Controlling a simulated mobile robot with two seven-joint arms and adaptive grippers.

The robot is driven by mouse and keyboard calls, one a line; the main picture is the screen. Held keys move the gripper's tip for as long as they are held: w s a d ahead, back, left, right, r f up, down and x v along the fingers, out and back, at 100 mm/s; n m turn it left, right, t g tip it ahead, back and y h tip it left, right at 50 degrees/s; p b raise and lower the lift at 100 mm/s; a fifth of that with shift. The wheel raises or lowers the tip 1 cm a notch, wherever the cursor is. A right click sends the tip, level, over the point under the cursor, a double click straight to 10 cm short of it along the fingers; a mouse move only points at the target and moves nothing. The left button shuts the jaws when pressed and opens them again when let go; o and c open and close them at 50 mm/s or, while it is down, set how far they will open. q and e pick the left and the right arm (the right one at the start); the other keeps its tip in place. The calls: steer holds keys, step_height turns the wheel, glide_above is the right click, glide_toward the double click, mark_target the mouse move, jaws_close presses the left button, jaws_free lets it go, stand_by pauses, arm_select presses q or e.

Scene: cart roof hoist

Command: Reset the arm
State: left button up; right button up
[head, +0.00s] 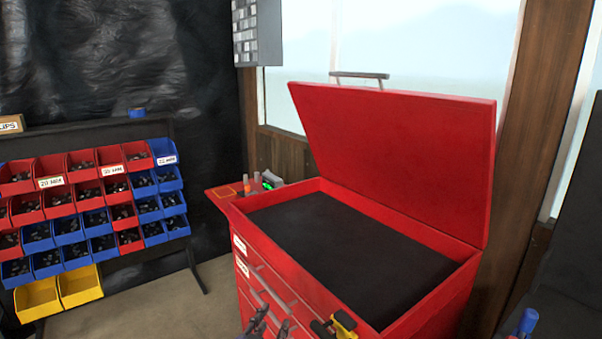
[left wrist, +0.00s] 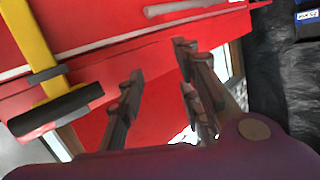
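The red tool cart (head: 255,262) stands in front of me with its lid (head: 405,150) raised and its black-lined top (head: 350,235) empty. My left gripper (head: 270,324) is low at the front of the cart, beside the drawer handles. In the left wrist view my left gripper (left wrist: 158,88) has its fingers spread, with nothing between them and red cart panels behind. A yellow and black tool (head: 343,322) is at the cart's front edge, right of the gripper. It also shows in the left wrist view (left wrist: 42,60), apart from the fingers. My right gripper is not seen.
A rack of red, blue and yellow bins (head: 80,205) stands at the left. A small side shelf (head: 232,192) with small items is on the cart's left. A blue-topped object (head: 527,322) shows at the bottom right. Floor is clear between rack and cart.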

arm_select(q)
steer(key=s+a+f+n+g+y, duration=0.1)
steer(key=s+a+f, duration=0.3)
steer(key=s+f, duration=0.4)
steer(key=s+a+f+n+g+y, duration=0.1)
steer(key=s+a+f+g, duration=0.2)
steer(key=s, duration=1.4)
steer(key=s+a+f+n+g+y, duration=0.1)
steer(key=s+a+f, duration=0.4)
steer(key=s+f, duration=0.7)
steer(key=shift+s+a+f+n+g+y+p, duration=0.3)
steer(key=shift+s+a+n+g+p, duration=0.1)
steer(key=shift+s+g, duration=0.35)
